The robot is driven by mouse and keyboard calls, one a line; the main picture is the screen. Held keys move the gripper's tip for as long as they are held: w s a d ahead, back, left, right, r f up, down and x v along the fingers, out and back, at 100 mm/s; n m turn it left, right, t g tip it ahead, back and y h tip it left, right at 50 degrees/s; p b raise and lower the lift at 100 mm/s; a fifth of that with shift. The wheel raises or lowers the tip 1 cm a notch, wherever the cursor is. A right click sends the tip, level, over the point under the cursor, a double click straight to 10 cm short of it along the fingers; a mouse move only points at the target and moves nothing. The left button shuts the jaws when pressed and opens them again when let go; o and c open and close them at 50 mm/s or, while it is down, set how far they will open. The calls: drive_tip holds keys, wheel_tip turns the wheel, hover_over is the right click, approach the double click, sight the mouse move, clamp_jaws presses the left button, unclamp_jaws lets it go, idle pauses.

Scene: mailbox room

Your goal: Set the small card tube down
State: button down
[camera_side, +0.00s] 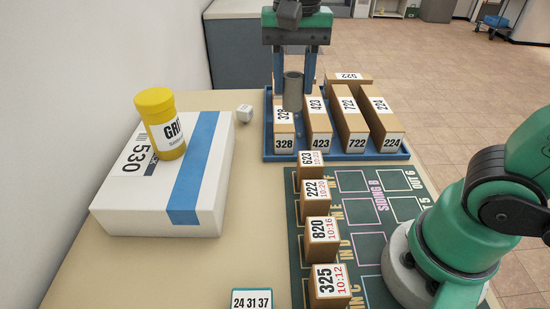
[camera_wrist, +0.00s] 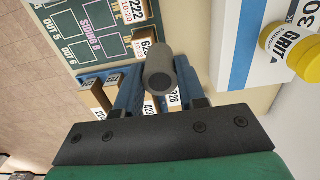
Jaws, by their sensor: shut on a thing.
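The small card tube (camera_side: 293,92) is a grey hollow cylinder, held upright in the side view. My gripper (camera_side: 293,80) is shut on it, with one blue finger on each side. In the side view the tube shows in front of the box marked 328, over the blue tray (camera_side: 268,150); I cannot tell whether it touches anything below.
Boxes marked 328 (camera_side: 285,142), 423, 722 and 224 stand in the tray. A yellow GRIT canister (camera_side: 155,115) stands on a white parcel (camera_side: 130,215) at left. Several small boxes stand on the green board (camera_side: 365,215). A small white cube (camera_side: 244,114) lies by the tray.

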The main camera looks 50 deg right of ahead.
drive_tip(key=s+d+m, duration=0.4)
drive_tip(key=d+m, duration=0.2)
drive_tip(key=d, duration=0.3)
drive_tip(key=s+d+m, duration=0.4)
drive_tip(key=d+m, duration=0.2)
drive_tip(key=d, duration=0.3)
drive_tip(key=shift+m, duration=0.3)
wheel_tip(320, 180, down, 20)
drive_tip(key=shift+w+d+r, duration=0.1)
drive_tip(key=shift+r, duration=0.05)
drive_tip(key=c, duration=0.5)
unclamp_jaws()
